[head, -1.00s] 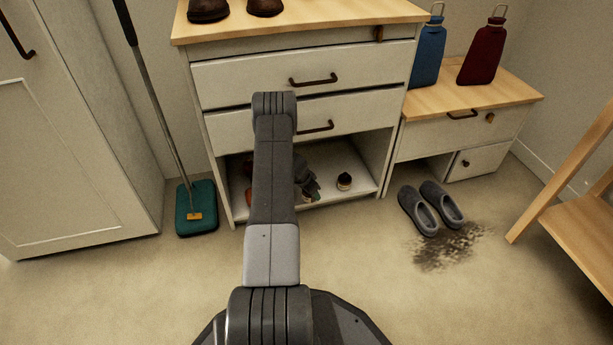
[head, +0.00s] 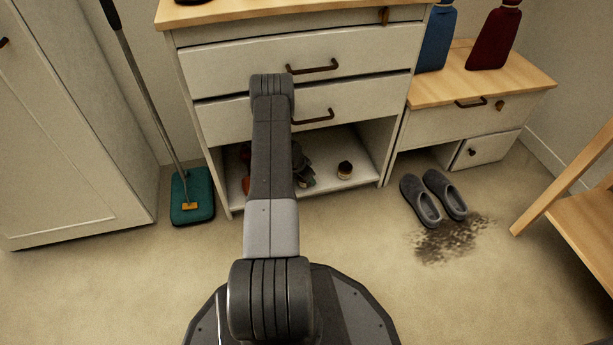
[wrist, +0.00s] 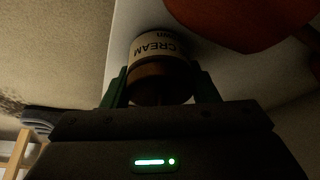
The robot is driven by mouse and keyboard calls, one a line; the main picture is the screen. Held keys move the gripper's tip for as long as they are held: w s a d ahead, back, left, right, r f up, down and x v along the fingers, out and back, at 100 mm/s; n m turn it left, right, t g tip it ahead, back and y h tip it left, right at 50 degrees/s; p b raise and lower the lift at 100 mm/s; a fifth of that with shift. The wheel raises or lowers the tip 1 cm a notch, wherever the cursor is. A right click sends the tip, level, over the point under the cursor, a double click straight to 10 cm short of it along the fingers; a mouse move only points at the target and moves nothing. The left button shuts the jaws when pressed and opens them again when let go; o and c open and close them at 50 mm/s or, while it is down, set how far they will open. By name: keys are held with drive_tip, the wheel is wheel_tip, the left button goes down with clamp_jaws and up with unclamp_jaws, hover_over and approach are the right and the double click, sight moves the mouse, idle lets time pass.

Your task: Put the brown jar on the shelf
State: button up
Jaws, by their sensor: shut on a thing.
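The brown jar (wrist: 160,72), with a pale label reading "CREAM", is between the green fingers of my gripper (wrist: 161,86) in the wrist view. The fingers are shut on it. A white surface lies behind it; I cannot tell whether the jar touches it. In the head view the white open shelf (head: 345,183) is at the bottom of the drawer cabinet. My forearm crosses in front of its left part and hides most of my gripper there.
A drawer front (head: 350,105) overhangs the shelf. Grey slippers (head: 434,198) lie beside a dark dirt patch (head: 450,238). A teal mop (head: 192,196) stands left. A wooden frame (head: 565,180) is at right.

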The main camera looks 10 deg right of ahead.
drive_tip(key=shift+f, duration=0.1)
drive_tip(key=o, duration=1.3)
drive_tip(key=p+v, duration=0.1)
drive_tip(key=v, duration=0.4)
drive_tip(key=shift+w+d+p, duration=0.1)
drive_tip(key=shift+p, duration=0.2)
drive_tip(key=s+a, duration=0.2)
drive_tip(key=a, duration=0.1)
drive_tip(key=s+a, duration=0.2)
drive_tip(key=a, duration=0.2)
drive_tip(key=s+a, duration=0.2)
drive_tip(key=a, duration=0.1)
drive_tip(key=shift+a, duration=0.4)
